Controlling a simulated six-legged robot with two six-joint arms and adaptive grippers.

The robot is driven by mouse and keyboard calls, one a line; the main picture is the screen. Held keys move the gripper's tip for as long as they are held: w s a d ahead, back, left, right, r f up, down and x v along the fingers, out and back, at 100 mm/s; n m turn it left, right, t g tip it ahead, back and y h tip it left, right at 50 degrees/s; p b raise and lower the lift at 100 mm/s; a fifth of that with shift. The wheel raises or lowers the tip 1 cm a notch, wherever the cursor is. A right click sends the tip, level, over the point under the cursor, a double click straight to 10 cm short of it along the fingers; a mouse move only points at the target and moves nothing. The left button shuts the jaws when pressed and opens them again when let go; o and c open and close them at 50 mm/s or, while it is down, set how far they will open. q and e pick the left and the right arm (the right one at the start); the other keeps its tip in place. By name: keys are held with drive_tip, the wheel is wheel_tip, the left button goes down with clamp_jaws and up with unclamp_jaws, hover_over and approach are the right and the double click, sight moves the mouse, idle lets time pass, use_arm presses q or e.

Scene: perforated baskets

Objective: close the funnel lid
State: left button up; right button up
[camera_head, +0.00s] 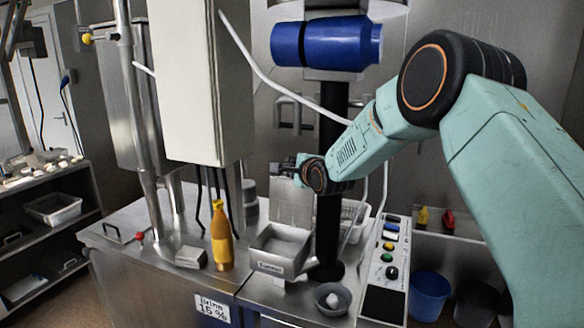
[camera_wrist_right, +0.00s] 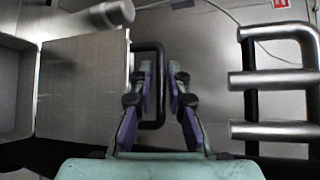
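The metal funnel box (camera_head: 281,250) stands open on the steel counter, its label on the front. Its lid (camera_head: 291,204) stands raised at the back of the box. In the right wrist view the lid (camera_wrist_right: 82,88) is a flat plate on the left, with a black loop handle (camera_wrist_right: 160,117) on its edge. My right gripper (camera_head: 285,168) is at the lid's upper edge. In the right wrist view, its purple fingers (camera_wrist_right: 161,72) are apart, one on each side of the handle's outer bar. I cannot tell whether they touch it. My left gripper is not in view.
An orange bottle (camera_head: 222,238) and a small grey box (camera_head: 191,257) stand left of the funnel. A grey bowl (camera_head: 332,299) is in front, and a button panel (camera_head: 386,265) is at right. A black column (camera_head: 328,235) rises beside the funnel. Metal bars (camera_wrist_right: 280,80) lie right of my gripper.

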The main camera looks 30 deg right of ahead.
drive_tip(key=shift+a+r, duration=0.1)
drive_tip(key=shift+a, duration=0.1)
clamp_jaws()
drive_tip(key=shift+d, duration=0.1)
